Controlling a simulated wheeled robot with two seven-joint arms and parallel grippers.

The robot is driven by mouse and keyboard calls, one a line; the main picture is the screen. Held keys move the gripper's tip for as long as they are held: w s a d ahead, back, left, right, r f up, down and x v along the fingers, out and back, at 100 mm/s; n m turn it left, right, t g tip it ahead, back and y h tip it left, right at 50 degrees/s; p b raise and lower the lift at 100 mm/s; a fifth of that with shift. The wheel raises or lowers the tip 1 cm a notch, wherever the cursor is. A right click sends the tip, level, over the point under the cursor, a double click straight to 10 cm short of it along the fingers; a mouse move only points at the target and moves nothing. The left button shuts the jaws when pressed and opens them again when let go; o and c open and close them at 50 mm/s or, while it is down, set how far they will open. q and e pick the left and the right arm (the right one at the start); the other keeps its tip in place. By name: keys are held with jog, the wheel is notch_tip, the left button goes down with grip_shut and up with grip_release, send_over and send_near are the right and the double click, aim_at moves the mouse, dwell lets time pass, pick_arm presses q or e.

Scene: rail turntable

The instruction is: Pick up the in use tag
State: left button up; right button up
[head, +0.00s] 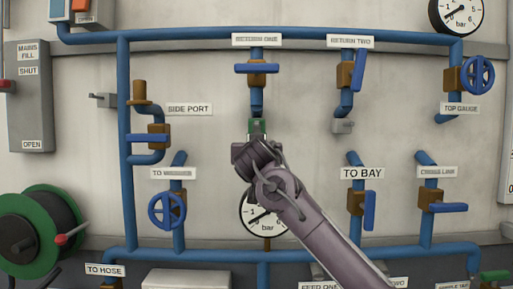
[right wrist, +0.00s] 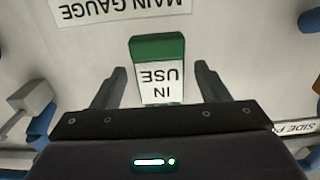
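The in use tag (right wrist: 158,48) has a green end and a white face lettered IN USE, upside down in the right wrist view. In the head view its green part (head: 257,126) shows just beyond my right gripper (head: 254,145), below the RETURN ONE pipe. In the right wrist view my right gripper (right wrist: 161,72) is open. One finger is on each side of the tag, with a visible gap on both sides. The tag's near end is hidden by the gripper body. My left gripper is not in view.
Blue pipes with valves cover the wall panel. A blue valve handle (head: 257,68) sits above the tag. A round gauge (head: 264,216) is partly hidden behind my right arm. A MAIN GAUGE label (right wrist: 115,8) is near the tag. A green hose reel (head: 38,232) stands lower left.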

jog(key=c, duration=0.9)
jog(key=shift+r, duration=0.15)
jog(key=s+b, duration=0.3)
jog(key=s, duration=0.3)
jog(key=s+b, duration=0.4)
jog(key=s, duration=0.2)
jog(key=s+r+b, duration=0.1)
jog(key=s+b, duration=0.2)
jog(key=s, duration=0.3)
jog(key=shift+r+b, duration=0.1)
jog(key=shift+b, duration=0.25)
jog(key=shift+r, duration=0.4)
jog(key=shift+s, duration=0.1)
